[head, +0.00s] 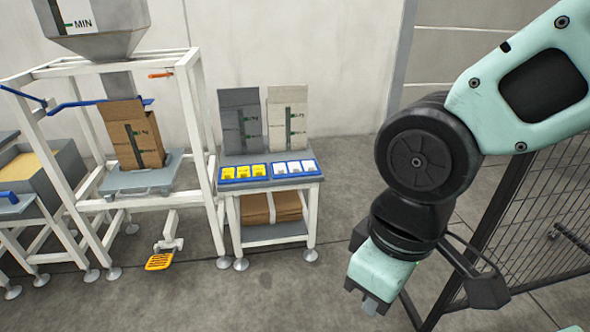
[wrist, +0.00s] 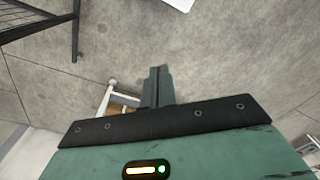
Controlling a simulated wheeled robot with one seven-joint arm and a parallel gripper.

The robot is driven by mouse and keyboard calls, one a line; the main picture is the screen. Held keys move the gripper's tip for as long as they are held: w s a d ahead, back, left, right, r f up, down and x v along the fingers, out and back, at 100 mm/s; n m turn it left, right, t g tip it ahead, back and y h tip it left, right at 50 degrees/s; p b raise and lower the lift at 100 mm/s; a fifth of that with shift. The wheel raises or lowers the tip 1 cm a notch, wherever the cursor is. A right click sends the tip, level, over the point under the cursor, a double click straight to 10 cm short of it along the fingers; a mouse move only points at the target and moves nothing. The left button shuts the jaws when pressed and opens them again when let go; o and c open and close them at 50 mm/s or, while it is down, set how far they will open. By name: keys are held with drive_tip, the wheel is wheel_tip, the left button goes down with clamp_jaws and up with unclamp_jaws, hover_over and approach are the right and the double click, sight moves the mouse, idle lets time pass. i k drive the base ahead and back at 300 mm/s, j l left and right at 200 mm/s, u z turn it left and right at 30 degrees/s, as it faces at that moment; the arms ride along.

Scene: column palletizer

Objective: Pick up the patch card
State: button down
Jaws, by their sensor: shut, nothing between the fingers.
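A blue tray (head: 270,171) on the small white-framed stand holds several small cards. Yellow cards (head: 252,171) are on its left side and white cards (head: 293,168) on its right. I cannot tell which of them is the patch card. My gripper (head: 370,304) hangs pointing down, to the right of the stand and apart from it, over the floor. In the wrist view my gripper's fingers (wrist: 158,84) are together with nothing between them. The cards are not recognisable in the wrist view.
Left are a framed hopper (head: 93,32), an open carton (head: 132,135) and a yellow pedal (head: 159,262). A dark mesh fence (head: 540,220) stands right. The floor between stand and gripper is clear.

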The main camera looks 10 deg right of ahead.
sight(295, 165)
drive_tip(key=i+z, duration=0.1)
drive_tip(key=i, duration=0.4)
drive_tip(key=i+j+z, duration=0.1)
drive_tip(key=i, duration=0.4)
drive_tip(key=i+j+z, duration=0.1)
drive_tip(key=i, duration=0.4)
drive_tip(key=i+j+z, duration=0.15)
drive_tip(key=i, duration=0.3)
drive_tip(key=i+j+z, duration=0.1)
drive_tip(key=i+j, duration=0.15)
drive_tip(key=i, duration=0.25)
